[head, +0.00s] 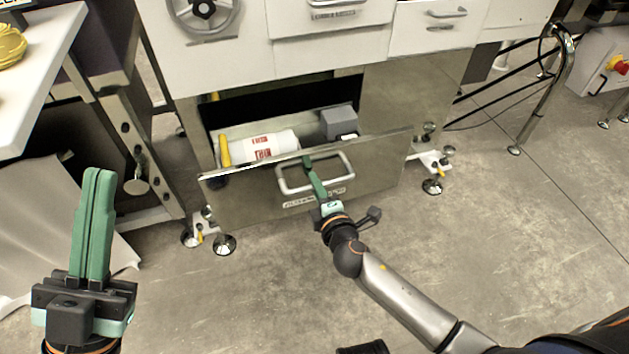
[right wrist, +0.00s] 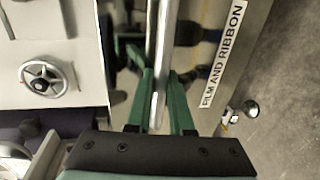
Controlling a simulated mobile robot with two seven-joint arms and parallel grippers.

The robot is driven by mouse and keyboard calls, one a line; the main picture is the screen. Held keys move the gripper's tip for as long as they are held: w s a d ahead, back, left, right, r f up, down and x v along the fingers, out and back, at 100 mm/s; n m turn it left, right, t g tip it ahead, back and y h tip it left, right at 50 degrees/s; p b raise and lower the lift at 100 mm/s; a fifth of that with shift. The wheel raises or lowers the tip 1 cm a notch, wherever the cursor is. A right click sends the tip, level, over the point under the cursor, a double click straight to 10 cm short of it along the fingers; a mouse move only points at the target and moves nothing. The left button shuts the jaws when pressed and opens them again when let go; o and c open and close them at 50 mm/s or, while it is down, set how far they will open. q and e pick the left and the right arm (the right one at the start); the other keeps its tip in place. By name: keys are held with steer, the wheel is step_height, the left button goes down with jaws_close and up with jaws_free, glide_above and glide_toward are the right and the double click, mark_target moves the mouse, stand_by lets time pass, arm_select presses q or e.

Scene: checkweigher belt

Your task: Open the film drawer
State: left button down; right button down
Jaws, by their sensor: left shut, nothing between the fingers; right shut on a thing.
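The film drawer (head: 240,204) is a steel-fronted drawer low in the machine, and it stands pulled out, with its inside showing. Its label (right wrist: 224,54) reads "FILM AND RIBBON" in the right wrist view. A white roll with red print (head: 262,147) and a grey block (head: 339,122) lie inside. My right gripper (head: 310,168) is shut on the drawer's bar handle (head: 349,168); in the right wrist view the green fingers (right wrist: 161,100) sit on both sides of the handle bar (right wrist: 163,50). My left gripper (head: 97,175) is shut and empty, off to the left, away from the drawer.
White drawers (head: 438,22) and a handwheel (head: 203,10) are above the film drawer. A white table (head: 38,75) stands at the left. A metal rail (head: 545,95) is at the right. The floor (head: 500,240) at the front right is clear.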

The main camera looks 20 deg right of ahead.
arm_select(q)
steer(key=shift+s, duration=0.3)
arm_select(e)
steer(key=shift+s, duration=0.55)
steer(key=shift+d, duration=0.1)
steer(key=c, duration=0.8)
jaws_free()
arm_select(q)
steer(key=shift+a+r+p, duration=0.1)
steer(key=shift+r+p, duration=0.65)
arm_select(e)
steer(key=v, duration=1.2)
steer(key=shift+s, duration=0.25)
arm_select(q)
steer(key=shift+f, duration=0.1)
